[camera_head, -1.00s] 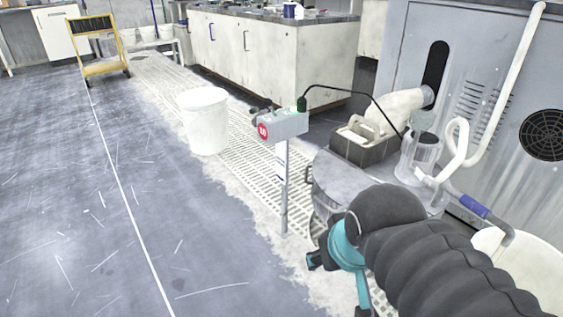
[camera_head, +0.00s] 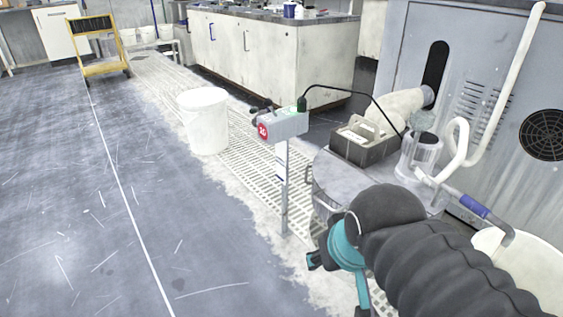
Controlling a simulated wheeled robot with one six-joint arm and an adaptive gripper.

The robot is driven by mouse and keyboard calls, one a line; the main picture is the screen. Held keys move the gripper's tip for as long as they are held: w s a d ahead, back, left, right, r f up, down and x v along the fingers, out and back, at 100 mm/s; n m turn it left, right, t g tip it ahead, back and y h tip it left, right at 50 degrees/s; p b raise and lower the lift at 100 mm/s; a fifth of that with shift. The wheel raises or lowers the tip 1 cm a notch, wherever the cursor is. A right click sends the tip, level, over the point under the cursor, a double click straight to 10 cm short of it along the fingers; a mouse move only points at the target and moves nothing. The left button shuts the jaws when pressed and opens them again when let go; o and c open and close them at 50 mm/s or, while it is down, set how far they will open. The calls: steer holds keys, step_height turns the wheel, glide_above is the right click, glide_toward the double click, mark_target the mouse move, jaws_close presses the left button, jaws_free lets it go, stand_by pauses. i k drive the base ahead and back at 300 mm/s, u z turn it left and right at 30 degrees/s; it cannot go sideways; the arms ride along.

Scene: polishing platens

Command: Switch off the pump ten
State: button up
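A grey switch box (camera_head: 286,126) stands on a thin post beside the drum. A red round label (camera_head: 263,131) on its left end seems to read 10, though it is small. A black knob or lever (camera_head: 262,109) sticks out at its upper left. A small green spot (camera_head: 301,105) shows on top, where a black cable (camera_head: 350,90) starts.
A round grey drum (camera_head: 340,178) carries the dark unit and a clear jar (camera_head: 421,155). A yellow cart (camera_head: 101,48) is far left. A grey machine cabinet fills the right. The left floor is open.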

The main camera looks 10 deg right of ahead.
mark_target(267, 102)
steer(key=z, duration=0.75)
steer(key=i, duration=0.4)
steer(key=z, duration=0.05)
